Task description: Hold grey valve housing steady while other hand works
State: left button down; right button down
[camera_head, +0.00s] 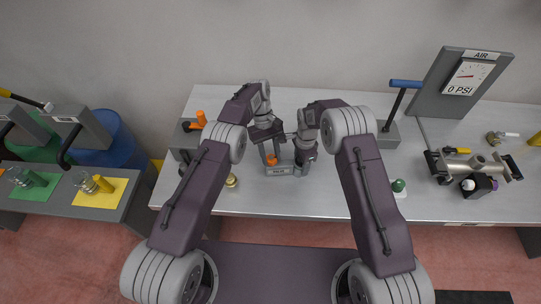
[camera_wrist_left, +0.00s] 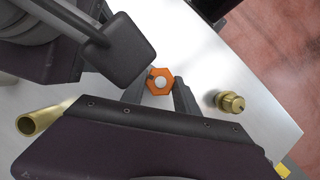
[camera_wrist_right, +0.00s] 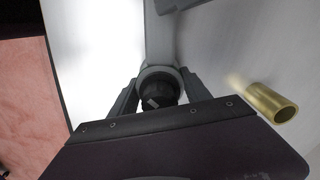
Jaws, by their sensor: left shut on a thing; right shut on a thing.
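The grey valve housing (camera_wrist_right: 147,72) shows in the right wrist view as a grey round body with a dark opening. It is between the fingers of my right gripper (camera_wrist_right: 158,92), which is shut on it. In the head view my right gripper (camera_head: 303,167) is low over the bench, right of a small labelled grey block (camera_head: 280,171). My left gripper (camera_wrist_left: 160,88) is shut on an orange hexagonal part (camera_wrist_left: 160,78) with a pale round centre. In the head view my left gripper (camera_head: 271,155) is close beside the right one. The arms hide much of the housing.
A brass fitting (camera_wrist_left: 230,102) and a brass tube (camera_wrist_left: 42,119) lie on the metal bench (camera_head: 330,198). Green and yellow mats (camera_head: 78,198) lie far left.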

dwell(0.3)
pick_arm(q)
jog(key=c, duration=0.9)
grip_release()
